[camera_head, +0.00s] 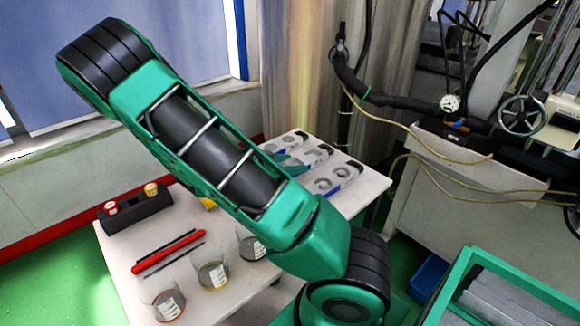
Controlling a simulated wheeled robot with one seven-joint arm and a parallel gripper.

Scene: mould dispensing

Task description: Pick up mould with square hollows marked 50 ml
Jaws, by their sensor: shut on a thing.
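Several pale moulds with grey hollows and blue labels lie in a row at the table's back right. They are a rear mould (292,139), a middle mould (320,153) and a front mould (338,179). Their markings are too small to read, and I cannot tell the hollow shapes surely. My gripper (289,161) shows only as a small green piece at the middle mould, beside my large arm link. It is shut on a mould, apparently the middle one. Its fingertips and the left part of the row are hidden by my arm.
On the white table (372,184) stand a black holder (137,212) with red and yellow-capped items, a red tool (166,250), and beakers (212,274) along the front. A green-framed bin (500,265) is at lower right. Machinery with a handwheel (522,115) stands at right.

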